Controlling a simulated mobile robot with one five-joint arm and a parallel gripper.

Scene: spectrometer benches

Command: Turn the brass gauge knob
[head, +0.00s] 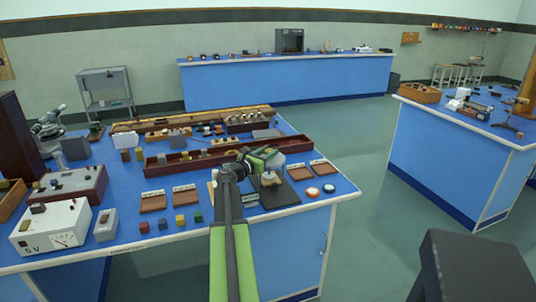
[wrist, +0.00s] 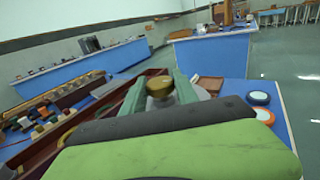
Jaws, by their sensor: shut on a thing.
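The brass gauge knob (wrist: 160,87) shows in the wrist view between the two fingers of my gripper (wrist: 160,92). The fingers are shut on its sides. In the head view my gripper (head: 270,162) is above the right part of the near blue bench, over the dark base plate (head: 285,197) of the gauge. A clear dome-like part (head: 297,172) shows beside my gripper. My arm and gripper hide most of the gauge, and the knob itself cannot be made out in the head view.
Wooden trays (head: 301,173) lie around the gauge, with an orange-and-white disc (head: 312,192) and a blue-and-white disc (head: 328,188) to its right. A long dark red tray (head: 205,158) runs behind. Coloured cubes (head: 180,222) stand to the left. Open floor (head: 365,215) lies right of the bench.

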